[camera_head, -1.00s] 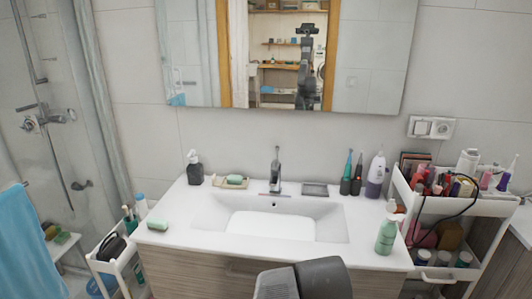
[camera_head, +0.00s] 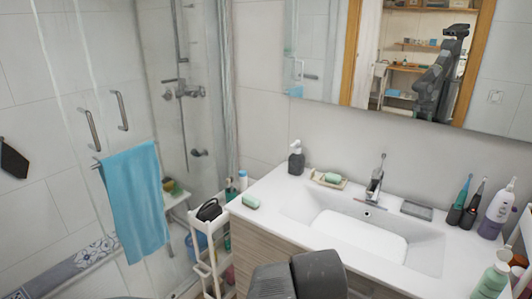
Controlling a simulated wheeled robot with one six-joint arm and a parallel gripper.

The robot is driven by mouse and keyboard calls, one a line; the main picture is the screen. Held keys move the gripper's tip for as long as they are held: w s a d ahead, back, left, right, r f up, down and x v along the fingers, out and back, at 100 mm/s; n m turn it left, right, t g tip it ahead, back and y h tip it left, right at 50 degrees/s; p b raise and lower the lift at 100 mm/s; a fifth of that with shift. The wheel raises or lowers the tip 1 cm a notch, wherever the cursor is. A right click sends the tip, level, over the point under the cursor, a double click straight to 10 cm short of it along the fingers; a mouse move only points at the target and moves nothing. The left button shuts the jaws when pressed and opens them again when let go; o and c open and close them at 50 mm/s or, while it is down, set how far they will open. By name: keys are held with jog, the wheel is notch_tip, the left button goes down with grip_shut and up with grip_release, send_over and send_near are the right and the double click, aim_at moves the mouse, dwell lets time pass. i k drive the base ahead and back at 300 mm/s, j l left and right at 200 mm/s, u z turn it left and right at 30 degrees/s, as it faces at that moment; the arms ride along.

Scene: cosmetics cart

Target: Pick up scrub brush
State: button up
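I cannot make out a scrub brush for certain. A small green block-like item (camera_head: 250,201) lies at the left edge of the white sink counter (camera_head: 275,190); it could be a sponge, soap or brush. A similar green piece (camera_head: 332,178) rests on a small beige dish behind the basin. A black item (camera_head: 209,210) sits on the top tier of the narrow white cart; its kind is unclear. Dark grey parts of my arm show at the bottom centre. My gripper's fingers are not in view.
The narrow white cart (camera_head: 200,268) stands left of the sink cabinet. A blue towel (camera_head: 136,200) hangs on the glass shower door. A dark soap pump (camera_head: 296,158), a faucet (camera_head: 375,180) and bottles (camera_head: 497,207) stand on the counter. Some floor shows at lower left.

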aim_at(250, 202)
jog(key=u, duration=0.25)
jog(key=i+u, duration=0.2)
jog(key=i, duration=0.4)
jog(key=i+l+u, duration=0.2)
jog(key=i, duration=0.35)
jog(key=j, duration=0.1)
